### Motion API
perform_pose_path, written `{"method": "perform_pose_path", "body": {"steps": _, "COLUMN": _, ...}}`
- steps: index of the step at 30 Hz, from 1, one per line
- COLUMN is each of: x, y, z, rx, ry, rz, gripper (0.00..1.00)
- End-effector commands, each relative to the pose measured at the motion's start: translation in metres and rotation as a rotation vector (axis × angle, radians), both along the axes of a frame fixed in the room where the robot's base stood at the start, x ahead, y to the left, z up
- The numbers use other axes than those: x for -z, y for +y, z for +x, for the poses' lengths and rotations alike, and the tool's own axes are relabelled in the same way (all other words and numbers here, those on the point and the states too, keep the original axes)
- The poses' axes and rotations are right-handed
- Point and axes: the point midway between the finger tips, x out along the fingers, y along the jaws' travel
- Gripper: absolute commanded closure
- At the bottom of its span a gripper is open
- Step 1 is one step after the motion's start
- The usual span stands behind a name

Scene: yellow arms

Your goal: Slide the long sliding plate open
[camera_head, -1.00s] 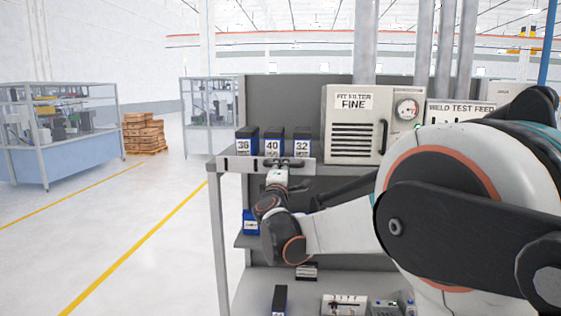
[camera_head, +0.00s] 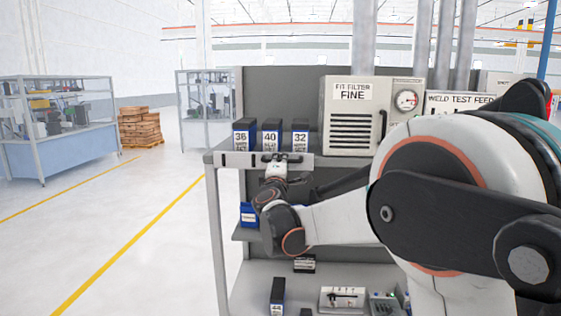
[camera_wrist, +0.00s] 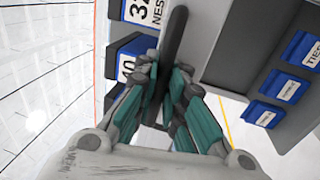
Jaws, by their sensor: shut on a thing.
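The long sliding plate (camera_head: 240,161) is a light grey strip along the front edge of the upper shelf, below the cartridges marked 36, 40 and 32. Its dark bar handle (camera_wrist: 178,35) runs between my fingers in the wrist view. My gripper (camera_head: 274,166) reaches the plate from the front and below. In the wrist view my gripper (camera_wrist: 160,82) is shut on the handle, with the teal-padded fingers on both sides of it. The fingers hide part of the handle. The grey plate face (camera_wrist: 197,40) also shows beside it.
Blue-black cartridges (camera_head: 270,136) stand just behind the plate. A filter cabinet (camera_head: 350,122) with a vertical handle stands to the right. Open floor (camera_head: 150,240) lies left of the rack. My arm covers the right side.

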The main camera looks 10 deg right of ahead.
Motion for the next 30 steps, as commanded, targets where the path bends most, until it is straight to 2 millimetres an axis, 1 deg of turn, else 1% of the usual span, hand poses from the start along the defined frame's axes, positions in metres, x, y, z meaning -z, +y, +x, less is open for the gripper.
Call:
{"method": "perform_pose_path", "body": {"steps": 1, "x": 0.011, "y": 0.0, "z": 0.0, "rx": 0.0, "ry": 0.0, "rz": 0.0, "gripper": 1.0}}
{"method": "perform_pose_path", "body": {"steps": 3, "x": 0.02, "y": 0.0, "z": 0.0, "rx": 0.0, "ry": 0.0, "rz": 0.0, "gripper": 1.0}}
{"method": "perform_pose_path", "body": {"steps": 7, "x": 0.031, "y": 0.0, "z": 0.0, "rx": 0.0, "ry": 0.0, "rz": 0.0, "gripper": 1.0}}
{"method": "perform_pose_path", "body": {"steps": 16, "x": 0.029, "y": 0.0, "z": -0.001, "rx": 0.0, "ry": 0.0, "rz": 0.0, "gripper": 1.0}}
{"method": "perform_pose_path", "body": {"steps": 17, "x": 0.029, "y": 0.0, "z": -0.001, "rx": 0.0, "ry": 0.0, "rz": 0.0, "gripper": 0.84}}
{"method": "perform_pose_path", "body": {"steps": 18, "x": 0.029, "y": 0.0, "z": 0.0, "rx": 0.0, "ry": 0.0, "rz": 0.0, "gripper": 0.81}}
{"method": "perform_pose_path", "body": {"steps": 27, "x": 0.029, "y": 0.0, "z": -0.001, "rx": 0.0, "ry": 0.0, "rz": 0.0, "gripper": 0.81}}
{"method": "perform_pose_path", "body": {"steps": 30, "x": 0.029, "y": 0.002, "z": -0.004, "rx": -0.001, "ry": 0.0, "rz": 0.0, "gripper": 0.81}}
